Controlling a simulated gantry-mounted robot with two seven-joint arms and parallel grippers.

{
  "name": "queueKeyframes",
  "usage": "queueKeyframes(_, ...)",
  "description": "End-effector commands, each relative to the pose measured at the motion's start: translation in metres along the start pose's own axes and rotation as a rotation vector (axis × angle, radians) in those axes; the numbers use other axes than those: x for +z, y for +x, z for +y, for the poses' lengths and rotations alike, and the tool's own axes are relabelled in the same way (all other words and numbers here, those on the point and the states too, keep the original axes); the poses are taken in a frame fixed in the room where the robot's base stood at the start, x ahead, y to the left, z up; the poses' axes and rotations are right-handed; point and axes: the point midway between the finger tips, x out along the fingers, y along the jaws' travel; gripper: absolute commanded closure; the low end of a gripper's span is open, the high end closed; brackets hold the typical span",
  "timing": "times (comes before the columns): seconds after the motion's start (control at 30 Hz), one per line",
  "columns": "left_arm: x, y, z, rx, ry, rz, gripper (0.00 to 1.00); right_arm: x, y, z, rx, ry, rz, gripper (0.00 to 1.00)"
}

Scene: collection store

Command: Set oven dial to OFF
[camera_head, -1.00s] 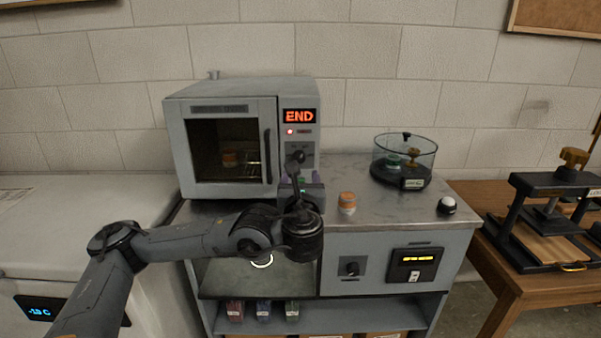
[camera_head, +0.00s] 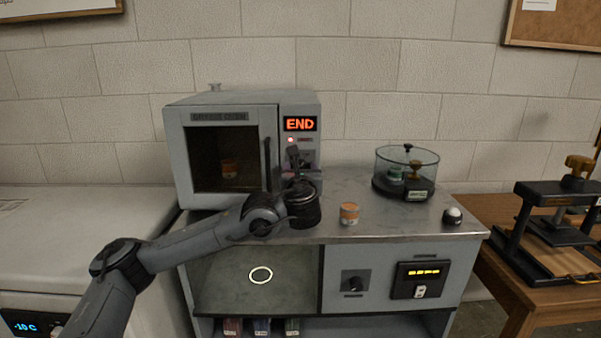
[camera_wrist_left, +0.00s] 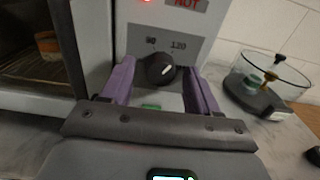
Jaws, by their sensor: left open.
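My right gripper is not in view.
An orange-and-white jar (camera_head: 349,213) stands on the bench (camera_head: 375,228) right of my left wrist. Farther right are a glass desiccator (camera_head: 405,172) and a round white-topped button (camera_head: 452,215). Another jar (camera_head: 229,168) shows behind the oven door's glass.

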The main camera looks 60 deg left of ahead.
Motion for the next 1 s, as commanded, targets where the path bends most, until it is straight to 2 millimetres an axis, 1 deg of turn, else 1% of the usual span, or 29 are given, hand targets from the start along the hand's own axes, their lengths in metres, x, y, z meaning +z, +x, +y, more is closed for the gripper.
queueKeyframes(0.13, 0.0001, -0.0002, -0.0002, 0.000, 0.000, 0.000, 0.40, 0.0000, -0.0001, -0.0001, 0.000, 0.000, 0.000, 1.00)
queueKeyframes(0.17, 0.0001, -0.0002, -0.0002, 0.000, 0.000, 0.000, 0.41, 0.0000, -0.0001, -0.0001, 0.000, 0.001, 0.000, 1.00)
queueKeyframes(0.5, 0.0000, -0.0004, -0.0003, -0.001, 0.000, 0.000, 0.93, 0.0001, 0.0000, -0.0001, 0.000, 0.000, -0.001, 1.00)
queueKeyframes(0.53, 0.0000, -0.0004, -0.0002, -0.001, 0.000, 0.000, 0.95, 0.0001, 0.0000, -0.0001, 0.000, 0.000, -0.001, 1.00)
queueKeyframes(0.77, -0.0004, -0.0004, -0.0003, -0.001, -0.020, 0.000, 0.95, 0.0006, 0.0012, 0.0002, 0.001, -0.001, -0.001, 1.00)
queueKeyframes(1.0, -0.0015, -0.0001, -0.0006, 0.000, -0.124, 0.000, 0.95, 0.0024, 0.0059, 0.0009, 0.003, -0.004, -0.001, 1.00)
